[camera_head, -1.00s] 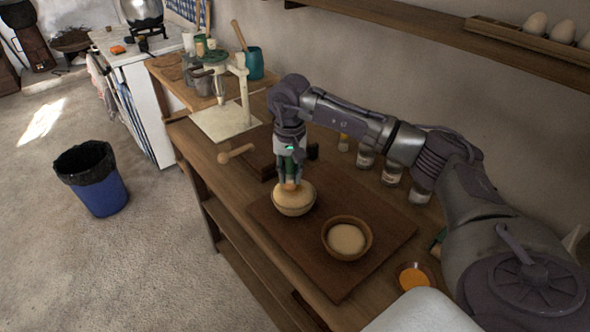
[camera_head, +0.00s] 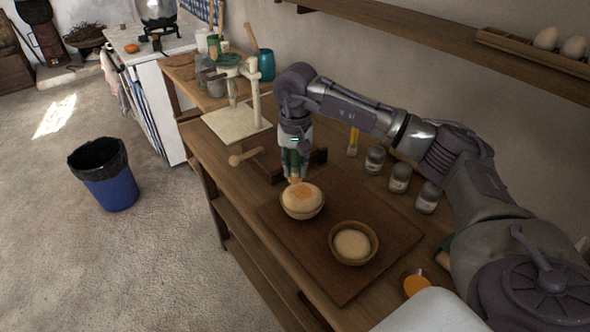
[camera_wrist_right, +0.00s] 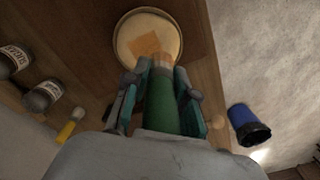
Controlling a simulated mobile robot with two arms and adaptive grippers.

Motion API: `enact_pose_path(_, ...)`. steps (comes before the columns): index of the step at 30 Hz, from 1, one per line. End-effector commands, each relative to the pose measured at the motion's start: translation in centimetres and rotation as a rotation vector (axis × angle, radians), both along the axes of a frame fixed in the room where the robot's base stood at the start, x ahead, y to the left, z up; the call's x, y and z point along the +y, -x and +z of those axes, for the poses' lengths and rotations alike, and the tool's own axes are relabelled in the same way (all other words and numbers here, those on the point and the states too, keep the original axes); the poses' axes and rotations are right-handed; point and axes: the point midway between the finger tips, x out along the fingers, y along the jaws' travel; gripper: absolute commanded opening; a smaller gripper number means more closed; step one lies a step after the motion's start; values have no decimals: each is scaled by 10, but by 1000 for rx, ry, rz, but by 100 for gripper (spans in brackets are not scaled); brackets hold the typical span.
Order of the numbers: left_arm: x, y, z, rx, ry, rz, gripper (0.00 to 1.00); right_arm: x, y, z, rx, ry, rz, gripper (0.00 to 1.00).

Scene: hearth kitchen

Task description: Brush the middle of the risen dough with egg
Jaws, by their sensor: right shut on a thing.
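My right gripper (camera_head: 294,168) is shut on a brush with a green handle (camera_wrist_right: 162,108), bristles pointing down. It is at the back rim of a bowl of risen dough (camera_head: 302,197). The pale dome shows an orange egg patch (camera_wrist_right: 147,42) on its top. In the right wrist view the brush tip overlaps the dough's near side; whether it touches is unclear. A second bowl of dough (camera_head: 352,243) stands to the front right, its dough plain and pale. A small dish of orange egg (camera_head: 415,284) is at the right. My left gripper is out of view.
Both dough bowls stand on a dark board (camera_head: 322,272). A row of jars (camera_head: 400,178) and a yellow-handled brush (camera_head: 353,142) are along the wall. A wooden pin (camera_head: 245,156) and a pale stand (camera_head: 236,122) are behind left. A blue bin (camera_head: 112,190) is on the floor.

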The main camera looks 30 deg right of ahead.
Motion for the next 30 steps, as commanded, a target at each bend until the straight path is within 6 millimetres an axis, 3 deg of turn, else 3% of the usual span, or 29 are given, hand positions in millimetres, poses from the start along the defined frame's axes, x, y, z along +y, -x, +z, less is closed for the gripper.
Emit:
enact_pose_path(3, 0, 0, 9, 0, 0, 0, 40, 0, 0, 14, 1, 1, 0, 0)
enact_pose_path(15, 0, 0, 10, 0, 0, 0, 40, 0, 0, 18, 1, -1, 0, 0)
enact_pose_path(24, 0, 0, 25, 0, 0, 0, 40, 0, 0, 43, -1, -1, 0, 0)
enact_pose_path(30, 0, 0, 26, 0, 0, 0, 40, 0, 0, 46, 1, 0, 0, 0)
